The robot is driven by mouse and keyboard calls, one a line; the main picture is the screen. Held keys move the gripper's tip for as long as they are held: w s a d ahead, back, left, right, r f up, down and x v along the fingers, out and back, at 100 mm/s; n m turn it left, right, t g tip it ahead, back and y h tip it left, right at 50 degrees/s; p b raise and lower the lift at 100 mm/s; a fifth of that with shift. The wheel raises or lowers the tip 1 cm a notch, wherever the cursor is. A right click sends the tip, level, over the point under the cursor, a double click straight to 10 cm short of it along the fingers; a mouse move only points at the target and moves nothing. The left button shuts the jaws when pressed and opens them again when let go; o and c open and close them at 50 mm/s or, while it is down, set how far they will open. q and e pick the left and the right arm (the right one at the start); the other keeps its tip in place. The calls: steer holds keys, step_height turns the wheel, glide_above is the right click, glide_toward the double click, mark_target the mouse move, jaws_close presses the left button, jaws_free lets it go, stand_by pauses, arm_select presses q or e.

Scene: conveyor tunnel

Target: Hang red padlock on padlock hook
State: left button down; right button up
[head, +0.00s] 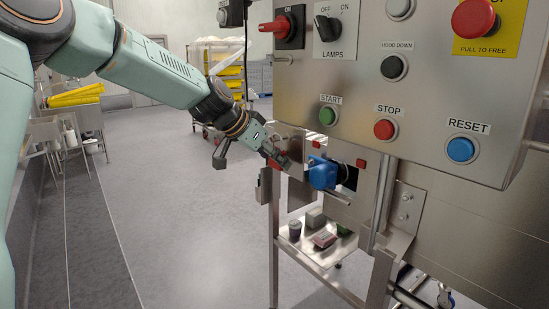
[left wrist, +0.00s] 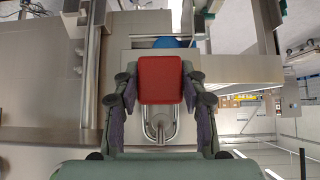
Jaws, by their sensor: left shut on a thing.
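My left gripper (head: 279,160) is in front of the lower part of the steel control stand. It is shut on the red padlock, whose red body (left wrist: 160,80) sits between both fingers in the left wrist view. A bright steel loop, apparently its shackle (left wrist: 160,128), shows below the body in that picture. In the head view only a small red part of the padlock (head: 274,164) shows beside the fingers. I cannot clearly make out the padlock hook in either view. My right gripper is not in view.
The control panel (head: 360,85) with knobs and buttons overhangs the gripper's right side. A blue fitting (head: 322,173) sits just right of the gripper. A low steel shelf (head: 318,252) below bears several small items. Open floor (head: 190,220) lies to the left.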

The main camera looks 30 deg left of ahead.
arm_select(q)
steer(key=shift+f, duration=0.2)
steer(key=c, duration=0.7)
jaws_free()
steer(key=shift+o, duration=0.2)
steer(key=v, duration=0.7)
steer(key=shift+s+r, duration=0.15)
steer(key=shift+s, duration=0.05)
